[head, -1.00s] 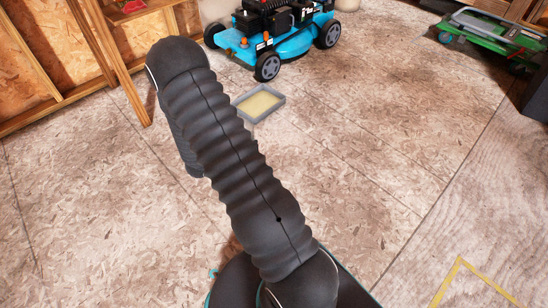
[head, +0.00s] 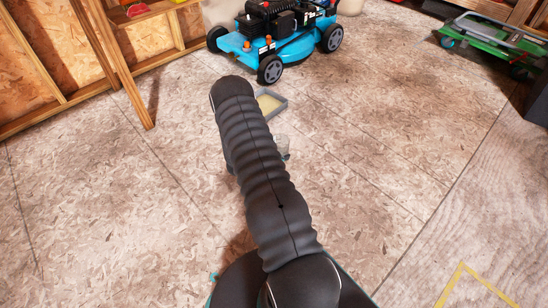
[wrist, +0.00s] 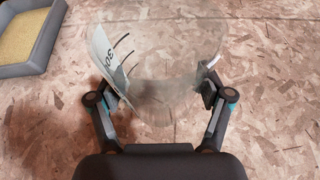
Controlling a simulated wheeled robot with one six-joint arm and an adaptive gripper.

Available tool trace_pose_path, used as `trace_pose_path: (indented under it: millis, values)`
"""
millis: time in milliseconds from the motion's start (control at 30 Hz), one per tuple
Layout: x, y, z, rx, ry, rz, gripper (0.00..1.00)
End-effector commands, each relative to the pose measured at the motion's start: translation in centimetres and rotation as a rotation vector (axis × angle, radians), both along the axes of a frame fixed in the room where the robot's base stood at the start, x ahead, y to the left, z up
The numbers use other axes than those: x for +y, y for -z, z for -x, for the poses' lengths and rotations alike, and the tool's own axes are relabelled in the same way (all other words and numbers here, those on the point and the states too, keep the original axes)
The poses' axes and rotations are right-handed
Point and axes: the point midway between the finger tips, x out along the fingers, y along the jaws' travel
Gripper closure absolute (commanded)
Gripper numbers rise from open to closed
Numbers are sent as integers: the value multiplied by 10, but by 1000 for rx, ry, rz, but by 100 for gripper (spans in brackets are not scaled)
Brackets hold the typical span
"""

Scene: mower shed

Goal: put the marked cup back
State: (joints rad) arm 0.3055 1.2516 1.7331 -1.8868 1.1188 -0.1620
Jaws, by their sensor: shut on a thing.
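The marked cup (wrist: 160,60) is clear, with black printed marks and digits on a white patch at its left side in the wrist view. My gripper (wrist: 162,88) is shut on it, one finger on each side. The cup is empty as far as I can see. In the head view a small part of the cup (head: 283,147) shows just right of my arm, over the floor. My fingers are mostly hidden behind the arm there. I cannot tell how high the cup is above the floor.
A grey tray (head: 281,107) with a yellowish inside lies on the floor beyond the cup; it also shows top left in the wrist view (wrist: 42,50). A blue mower (head: 290,47) stands behind it. A green machine (head: 490,38) is at far right. Yellow tape (head: 460,272) marks the lower right. Open floor lies between.

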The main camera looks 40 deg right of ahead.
Motion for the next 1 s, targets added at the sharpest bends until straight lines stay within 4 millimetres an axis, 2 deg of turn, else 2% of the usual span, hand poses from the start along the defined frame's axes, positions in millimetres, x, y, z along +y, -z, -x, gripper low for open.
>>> trace_pose_path:
  millis: [100,300,433,700,1000]
  values:
    - [-1,14,-21,-1,-1,1,69]
    - [-3,22,-36,0,0,0,69]
    - [-3,30,-37,2,-1,-1,69]
    - [-2,62,-37,1,0,0,69]
    - [-3,63,-37,1,0,0,69]
